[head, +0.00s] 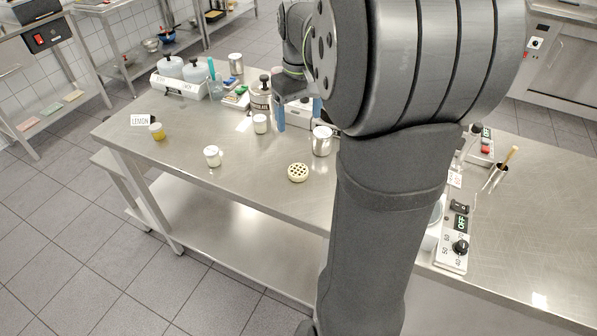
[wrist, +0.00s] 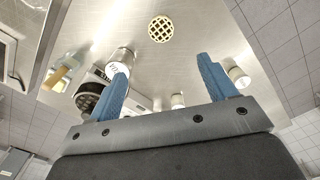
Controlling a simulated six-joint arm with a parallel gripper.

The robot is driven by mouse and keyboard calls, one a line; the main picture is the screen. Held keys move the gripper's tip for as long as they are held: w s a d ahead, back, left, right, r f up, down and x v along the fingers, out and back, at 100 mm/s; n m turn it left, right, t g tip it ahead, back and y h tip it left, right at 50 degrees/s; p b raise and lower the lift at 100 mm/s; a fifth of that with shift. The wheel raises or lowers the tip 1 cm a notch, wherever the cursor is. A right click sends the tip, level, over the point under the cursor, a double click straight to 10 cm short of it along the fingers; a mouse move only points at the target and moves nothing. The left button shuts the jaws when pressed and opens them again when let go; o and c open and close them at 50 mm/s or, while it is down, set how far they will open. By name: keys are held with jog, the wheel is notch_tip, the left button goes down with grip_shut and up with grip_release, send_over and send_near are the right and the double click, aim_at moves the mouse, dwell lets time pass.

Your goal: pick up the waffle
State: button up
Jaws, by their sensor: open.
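The waffle (head: 298,172) is a round, pale yellow disc with a grid of holes, lying flat on the steel table near its front edge. It also shows whole in the wrist view (wrist: 160,29), at top centre, beyond the fingertips and roughly between them sideways. My gripper (head: 299,118) has blue fingers and hangs behind the waffle, apart from it. In the wrist view the fingers (wrist: 162,70) are spread wide with nothing between them. My arm hides part of the table to the right.
A metal canister (head: 322,141) stands close behind and right of the waffle. White jars (head: 260,124) (head: 213,156), an amber jar (head: 157,131) and a "LEMON" card (head: 143,120) stand leftward. A control box (head: 452,246) is at right. The table left of the waffle is mostly clear.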

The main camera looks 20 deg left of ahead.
jog(key=n, duration=0.7)
send_near(299, 170)
notch_tip(299, 170, down, 9)
jog(key=shift+r, duration=0.1)
jog(key=shift+c, duration=0.3)
jog(key=c, duration=1)
